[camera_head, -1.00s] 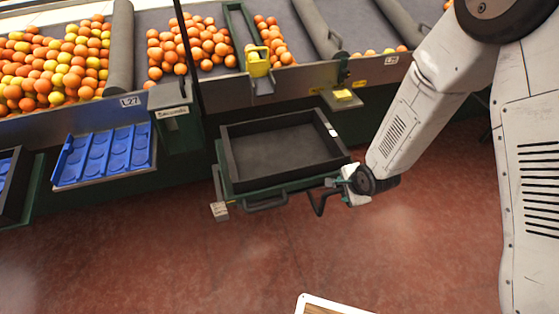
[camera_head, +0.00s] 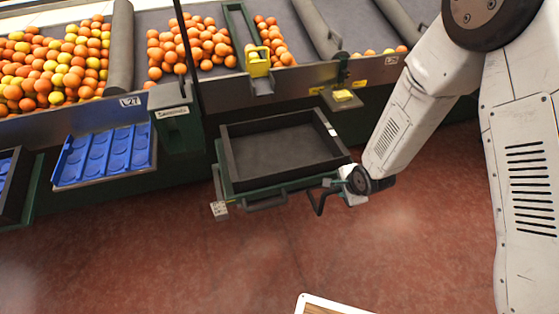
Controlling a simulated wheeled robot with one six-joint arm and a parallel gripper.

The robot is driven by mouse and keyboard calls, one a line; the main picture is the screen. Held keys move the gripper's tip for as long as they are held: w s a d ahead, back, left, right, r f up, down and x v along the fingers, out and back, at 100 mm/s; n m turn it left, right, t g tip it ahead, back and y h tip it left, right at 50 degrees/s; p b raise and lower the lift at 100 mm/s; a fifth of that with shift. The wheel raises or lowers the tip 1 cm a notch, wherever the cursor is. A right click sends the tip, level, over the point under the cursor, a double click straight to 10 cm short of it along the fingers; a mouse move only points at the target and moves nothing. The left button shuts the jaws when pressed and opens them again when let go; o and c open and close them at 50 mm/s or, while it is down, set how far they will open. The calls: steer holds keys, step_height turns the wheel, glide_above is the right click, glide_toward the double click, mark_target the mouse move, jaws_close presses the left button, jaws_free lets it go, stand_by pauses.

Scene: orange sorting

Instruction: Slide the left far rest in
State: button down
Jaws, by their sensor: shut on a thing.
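A green slide-out rest (camera_head: 298,187) sticks out from under the sorting line, with a black empty crate (camera_head: 283,158) on it. A dark handle (camera_head: 318,203) hangs at the rest's front right corner. My gripper (camera_head: 339,184) is at that corner, shut on a part of the rest beside the handle; my wrist partly hides the grip. A small pale tag (camera_head: 220,209) is at the rest's front left corner.
A blue cupped tray (camera_head: 104,156) stands left of the rest, past a green post (camera_head: 178,130). Oranges (camera_head: 195,45) lie in lanes on the line behind. The red floor (camera_head: 200,265) in front is clear. A wood-topped, white-edged surface (camera_head: 330,305) shows at the bottom.

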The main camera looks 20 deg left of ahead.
mark_target(330, 164)
steer(key=shift+w+a, duration=1)
steer(key=shift+w, duration=0.45)
steer(key=shift+w+a, duration=0.95)
steer(key=shift+w, duration=0.45)
steer(key=shift+w+a, duration=1)
steer(key=shift+w, duration=0.45)
steer(key=c, duration=1)
jaws_free()
steer(key=shift+r, duration=0.1)
steer(key=shift+r, duration=3.4)
